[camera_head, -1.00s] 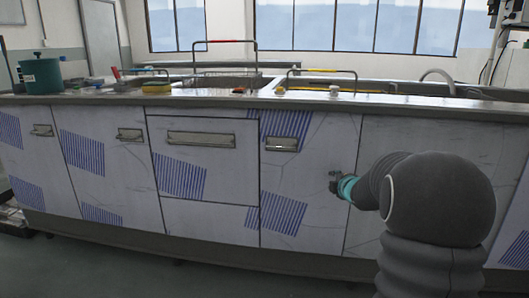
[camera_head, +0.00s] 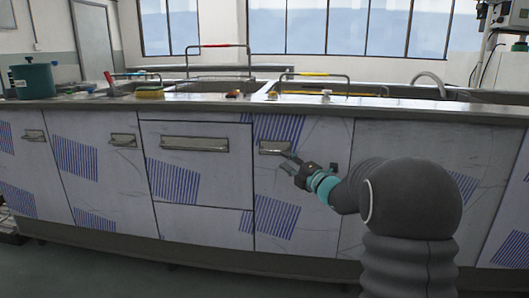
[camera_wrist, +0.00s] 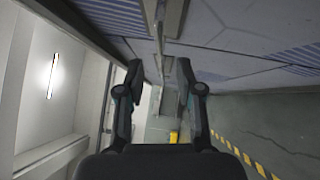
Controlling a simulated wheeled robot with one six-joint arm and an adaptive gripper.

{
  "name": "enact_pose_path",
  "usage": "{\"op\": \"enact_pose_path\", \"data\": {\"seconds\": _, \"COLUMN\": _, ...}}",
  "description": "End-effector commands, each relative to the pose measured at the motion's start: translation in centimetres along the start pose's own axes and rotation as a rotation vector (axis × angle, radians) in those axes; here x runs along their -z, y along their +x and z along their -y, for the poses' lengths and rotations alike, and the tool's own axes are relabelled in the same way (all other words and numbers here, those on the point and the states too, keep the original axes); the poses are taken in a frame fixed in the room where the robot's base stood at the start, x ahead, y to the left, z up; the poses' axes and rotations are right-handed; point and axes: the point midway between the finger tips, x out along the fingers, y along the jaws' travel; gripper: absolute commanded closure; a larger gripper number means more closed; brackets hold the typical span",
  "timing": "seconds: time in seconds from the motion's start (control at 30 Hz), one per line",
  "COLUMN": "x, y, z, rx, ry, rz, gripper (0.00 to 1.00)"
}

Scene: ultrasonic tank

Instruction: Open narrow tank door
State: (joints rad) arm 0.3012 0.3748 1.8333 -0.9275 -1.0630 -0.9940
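The narrow tank door (camera_head: 294,184) is a whitish panel with blue-striped patches, right of the wide drawer-like panel. It looks shut, flush with the cabinet front. Its metal handle (camera_head: 274,147) sits near its top left. My gripper (camera_head: 288,164) is just below and right of this handle, pointing up and left toward it. In the wrist view, my gripper (camera_wrist: 159,75) has its two dark fingers apart with nothing held between them. A metal handle (camera_wrist: 172,18) shows past the fingertips at the top of the wrist view. Whether a finger touches the handle I cannot tell.
A wide panel with a long handle (camera_head: 194,144) is left of the narrow door. The floor (camera_head: 110,270) in front is clear.

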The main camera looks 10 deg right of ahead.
Motion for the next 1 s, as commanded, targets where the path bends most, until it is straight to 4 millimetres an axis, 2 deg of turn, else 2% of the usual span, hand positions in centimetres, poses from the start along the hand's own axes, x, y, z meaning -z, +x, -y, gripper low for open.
{"op": "enact_pose_path", "data": {"seconds": 0.2, "x": -0.1, "y": 4.1, "z": 0.0, "rx": 0.000, "ry": -0.001, "rz": -0.001, "gripper": 0.64}}
{"op": "enact_pose_path", "data": {"seconds": 0.4, "x": -0.1, "y": 6.9, "z": 0.1, "rx": 0.002, "ry": 0.001, "rz": 0.001, "gripper": 0.64}}
{"op": "enact_pose_path", "data": {"seconds": 0.6, "x": -0.1, "y": 8.2, "z": 0.1, "rx": 0.002, "ry": 0.001, "rz": 0.001, "gripper": 0.64}}
{"op": "enact_pose_path", "data": {"seconds": 0.9, "x": -0.1, "y": 8.3, "z": 0.0, "rx": 0.002, "ry": 0.000, "rz": 0.001, "gripper": 0.64}}
{"op": "enact_pose_path", "data": {"seconds": 1.0, "x": -0.1, "y": 8.3, "z": 0.0, "rx": 0.002, "ry": 0.000, "rz": 0.001, "gripper": 0.89}}
